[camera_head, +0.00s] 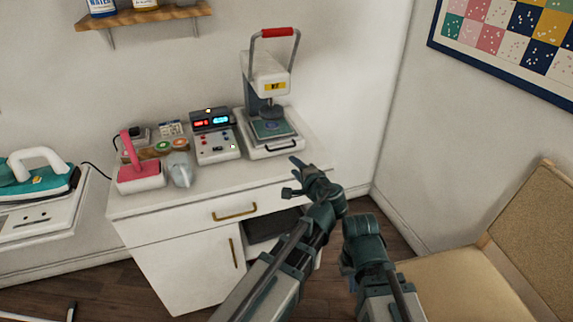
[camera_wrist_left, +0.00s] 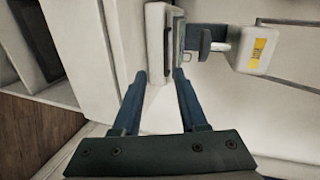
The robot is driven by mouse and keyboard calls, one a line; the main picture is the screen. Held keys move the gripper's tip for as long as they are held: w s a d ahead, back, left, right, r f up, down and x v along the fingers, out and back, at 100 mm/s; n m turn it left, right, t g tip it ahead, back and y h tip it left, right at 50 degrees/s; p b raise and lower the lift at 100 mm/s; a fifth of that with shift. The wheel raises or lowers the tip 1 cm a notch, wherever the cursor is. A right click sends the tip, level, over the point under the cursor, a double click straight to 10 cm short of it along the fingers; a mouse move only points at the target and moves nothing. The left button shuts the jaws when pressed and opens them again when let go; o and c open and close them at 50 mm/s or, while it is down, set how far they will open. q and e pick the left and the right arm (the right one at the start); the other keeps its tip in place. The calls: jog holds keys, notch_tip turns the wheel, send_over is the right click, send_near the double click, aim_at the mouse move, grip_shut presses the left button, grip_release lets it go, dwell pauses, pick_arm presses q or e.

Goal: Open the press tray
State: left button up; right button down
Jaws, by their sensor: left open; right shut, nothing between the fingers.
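The heat press (camera_head: 268,78) stands at the back right of the cabinet top, with a red-topped lever and a yellow label. Its press tray (camera_head: 272,150) is a white base with a dark front handle (camera_head: 283,145) and a greenish pad. The tray looks shut. My left gripper (camera_head: 290,176) is open and empty, in front of and below the tray, apart from it. In the left wrist view its fingers (camera_wrist_left: 160,78) point toward the tray's front (camera_wrist_left: 154,45), with the press head (camera_wrist_left: 257,48) to the right. My right arm shows, but its fingers do not.
The white cabinet (camera_head: 180,255) has a drawer with a brass handle (camera_head: 234,213) and an open dark shelf. A control box (camera_head: 216,137), a pink-handled tool (camera_head: 140,175) and small items stand left of the press. A tan chair (camera_head: 480,270) is at right.

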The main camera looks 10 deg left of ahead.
aim_at(284, 148)
pick_arm(q)
jog(key=shift+m+t, duration=0.5)
jog(key=b+x, duration=0.1)
jog(key=x, duration=0.4)
jog(key=b+x, duration=0.1)
jog(key=x, duration=0.3)
jog(key=d+b+x, duration=0.1)
jog(key=x, duration=0.4)
jog(key=shift+w+a+b, duration=0.2)
jog(key=shift+w+b, duration=0.1)
jog(key=shift+w, duration=0.35)
pick_arm(e)
notch_tip(284, 148, down, 5)
jog(key=shift+w+r, duration=0.1)
jog(key=shift+r, duration=0.05)
pick_arm(q)
jog(key=shift+c, duration=0.2)
grip_shut()
